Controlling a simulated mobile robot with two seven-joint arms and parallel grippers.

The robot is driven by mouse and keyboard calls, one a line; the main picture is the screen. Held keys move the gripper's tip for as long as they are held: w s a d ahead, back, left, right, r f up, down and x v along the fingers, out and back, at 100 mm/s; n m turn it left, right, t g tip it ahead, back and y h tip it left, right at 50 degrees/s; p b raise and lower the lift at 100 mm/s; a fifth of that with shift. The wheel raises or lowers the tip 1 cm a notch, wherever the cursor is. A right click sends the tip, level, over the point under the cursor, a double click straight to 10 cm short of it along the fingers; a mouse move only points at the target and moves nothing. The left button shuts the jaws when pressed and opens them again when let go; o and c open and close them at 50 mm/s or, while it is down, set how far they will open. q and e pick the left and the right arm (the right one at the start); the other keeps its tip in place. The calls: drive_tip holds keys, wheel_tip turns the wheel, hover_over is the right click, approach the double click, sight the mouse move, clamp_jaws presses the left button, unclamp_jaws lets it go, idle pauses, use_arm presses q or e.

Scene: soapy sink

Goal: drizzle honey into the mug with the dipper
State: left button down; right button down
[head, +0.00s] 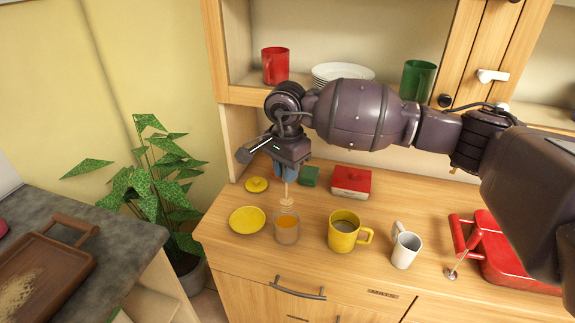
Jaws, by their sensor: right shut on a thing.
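My right gripper (287,172) points down over the counter and is shut on the honey dipper (287,203). The dipper hangs upright, its pale ridged head down. In the picture the head shows just above the glass jar of orange honey (287,229); I cannot tell whether it is right over the opening or behind it. A yellow mug (343,237) stands to the right of the jar, handle to the right, with something greyish inside. A white mug (405,250) stands farther right, handle toward the upper left. My left gripper is out of view.
A yellow plate (247,219) lies left of the jar, with a small yellow lid (256,185) behind. A green block (309,176) and a red box (351,183) stand at the back. Shelves with dishes hang above.

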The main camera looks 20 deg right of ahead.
sight(287, 199)
drive_tip(key=shift+f+b, duration=0.4)
drive_tip(key=shift+f, duration=1.05)
drive_tip(key=shift+f+b, duration=0.35)
drive_tip(key=shift+f, duration=0.05)
wheel_tip(287, 199, down, 3)
drive_tip(key=shift+r+b, duration=0.1)
drive_tip(key=shift+b, duration=1)
drive_tip(key=shift+f+b, duration=0.8)
drive_tip(key=shift+f, duration=0.65)
drive_tip(key=shift+r, duration=0.1)
